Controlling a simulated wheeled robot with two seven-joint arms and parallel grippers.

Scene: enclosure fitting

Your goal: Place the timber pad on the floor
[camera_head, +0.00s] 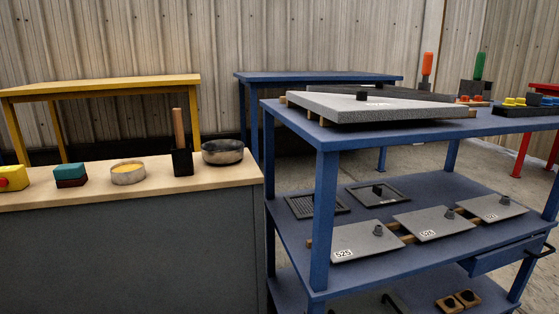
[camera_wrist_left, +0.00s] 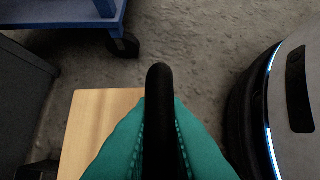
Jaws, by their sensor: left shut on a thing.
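The timber pad (camera_wrist_left: 93,122) is a pale flat wooden piece in the left wrist view, lying below and left of my left gripper (camera_wrist_left: 160,115). The teal fingers of that gripper are shut on a black upright handle (camera_wrist_left: 160,85) that rises over the pad. The fingers hide the pad's right part and where the handle joins it. The grey concrete floor (camera_wrist_left: 195,50) shows beyond. I cannot tell whether the pad touches the floor. Neither gripper shows in the head view.
A wood-topped counter (camera_head: 225,180) stands left. In the left wrist view, a cart wheel (camera_wrist_left: 122,45) is ahead, a dark cabinet (camera_wrist_left: 22,105) left, and my rounded base right.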

